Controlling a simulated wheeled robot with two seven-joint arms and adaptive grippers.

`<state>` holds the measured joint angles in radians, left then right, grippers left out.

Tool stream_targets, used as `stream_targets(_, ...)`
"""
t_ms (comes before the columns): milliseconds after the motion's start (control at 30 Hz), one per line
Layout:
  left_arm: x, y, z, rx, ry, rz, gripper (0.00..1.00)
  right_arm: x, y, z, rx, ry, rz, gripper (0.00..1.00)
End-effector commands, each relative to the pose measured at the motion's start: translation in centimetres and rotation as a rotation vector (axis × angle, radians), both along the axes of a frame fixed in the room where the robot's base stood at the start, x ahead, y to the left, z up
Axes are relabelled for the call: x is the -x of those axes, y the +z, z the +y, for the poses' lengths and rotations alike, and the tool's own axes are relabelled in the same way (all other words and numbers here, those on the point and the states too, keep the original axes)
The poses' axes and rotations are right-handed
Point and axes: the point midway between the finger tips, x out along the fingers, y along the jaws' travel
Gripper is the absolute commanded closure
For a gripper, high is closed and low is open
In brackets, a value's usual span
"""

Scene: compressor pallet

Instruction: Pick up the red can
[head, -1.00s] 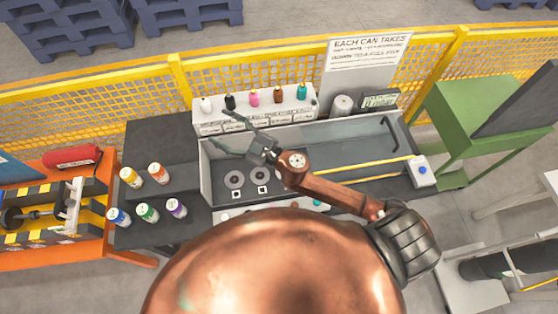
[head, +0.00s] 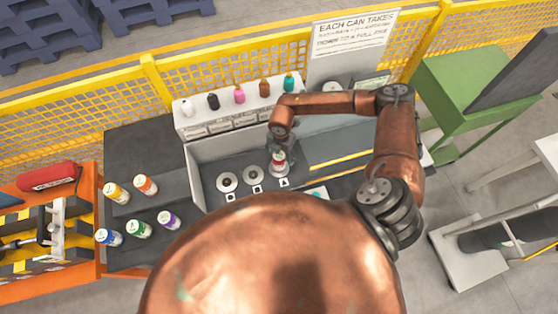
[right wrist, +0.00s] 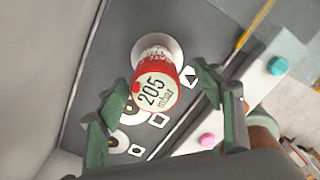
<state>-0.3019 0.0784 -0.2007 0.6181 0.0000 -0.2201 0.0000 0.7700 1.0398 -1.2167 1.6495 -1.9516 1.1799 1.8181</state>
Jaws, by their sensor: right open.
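The red can (head: 279,157) has a white label and stands on the rightmost round pad in the grey bench tray (head: 205,166). In the right wrist view the can (right wrist: 156,90) shows its lid, marked "205 mbar", and a pale disc is at its far end. My right gripper (head: 278,150) is directly over the can. In the wrist view the green fingers of the gripper (right wrist: 174,97) are spread, one on each side of the can, with nothing held. Whether a finger touches the can I cannot tell. My left gripper is not in view.
Two empty round pads (head: 227,182) lie left of the can. Several coloured cans (head: 145,185) stand on the dark surface at left. A white rack (head: 225,121) with small bottles is behind.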

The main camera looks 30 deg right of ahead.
Motion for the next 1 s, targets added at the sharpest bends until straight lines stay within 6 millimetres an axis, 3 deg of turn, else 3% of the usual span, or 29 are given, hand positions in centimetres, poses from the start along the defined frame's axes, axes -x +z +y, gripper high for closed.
stream_targets(400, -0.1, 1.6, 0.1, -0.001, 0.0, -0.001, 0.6, -0.4, -5.1, 0.6, -0.003, 0.0, 0.001, 0.39)
stream_targets(667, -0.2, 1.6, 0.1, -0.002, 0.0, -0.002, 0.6, -0.3, -5.5, 0.4, -0.004, -0.001, 0.0, 0.39)
stream_targets(1000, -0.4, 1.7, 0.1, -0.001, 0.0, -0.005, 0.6, -0.3, -5.5, 0.4, -0.005, -0.001, 0.0, 0.61)
